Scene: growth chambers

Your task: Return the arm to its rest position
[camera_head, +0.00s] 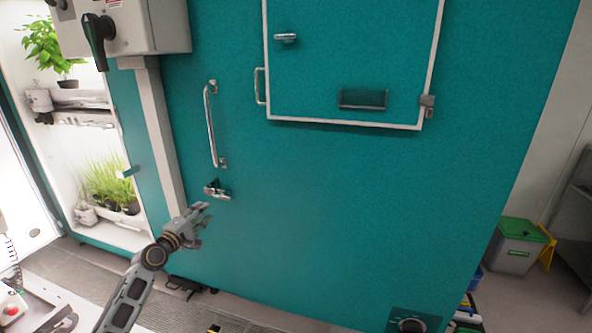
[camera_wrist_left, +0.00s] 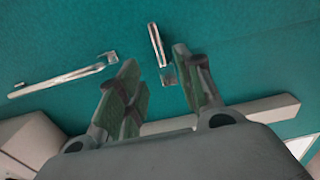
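My left arm comes in from the lower left in the head view. Its gripper (camera_head: 204,224) is in front of the teal chamber front (camera_head: 330,210), below a small metal latch handle (camera_head: 216,190). In the left wrist view the two fingers of the gripper (camera_wrist_left: 160,80) are apart, with nothing held between them. The latch handle (camera_wrist_left: 158,45) shows just beyond the fingertips, near the right finger. I cannot tell whether it touches the finger. My right gripper is not in view.
A long vertical bar handle (camera_head: 211,125) is above the latch. A green-lidded bin (camera_head: 515,245) stands at right. A bench with a red button (camera_head: 12,310) is at lower left.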

